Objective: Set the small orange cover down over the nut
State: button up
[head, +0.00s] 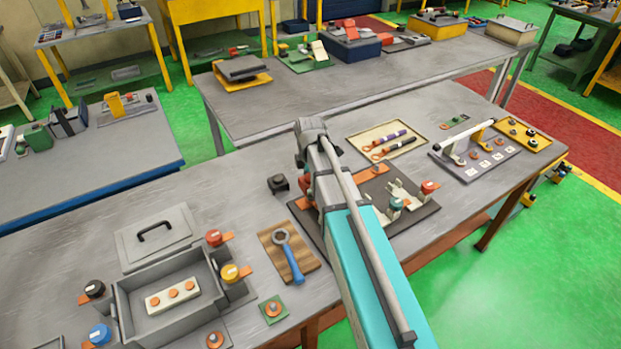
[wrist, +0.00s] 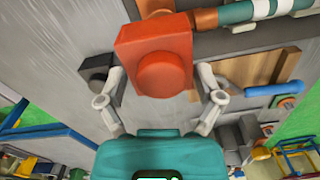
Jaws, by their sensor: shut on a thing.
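The small orange cover (wrist: 153,58) fills the upper middle of the wrist view, a blocky piece with a round boss. My gripper (wrist: 160,75) is shut on it, with one grey finger on each side. In the head view a bit of orange (head: 304,184) shows beside my arm over the dark board (head: 419,226); it may be the held cover. I cannot make out the nut under it: the cover and my arm hide that area. Part of an orange-brown piece (wrist: 154,6) shows just beyond the cover in the wrist view.
A teal, white-banded bar with an orange end (wrist: 205,18) lies close to the cover's right. A small black block (head: 278,184) stands left of the board. A blue-handled wrench (head: 291,262) lies on a wooden pad. A grey open box (head: 120,303) stands at left.

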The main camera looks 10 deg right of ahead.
aim_at(310, 195)
jog(key=shift+f+b, duration=0.55)
jog(key=shift+f, duration=0.25)
jog(key=shift+n, duration=0.4)
jog(key=shift+f+b, duration=1.95)
dwell(2.4)
jog(key=o, duration=0.8)
jog(key=shift+c, duration=0.2)
jog(key=shift+r, duration=0.1)
notch_tip(310, 195, up, 7)
jog(key=p, duration=0.7)
jog(key=shift+s, duration=0.1)
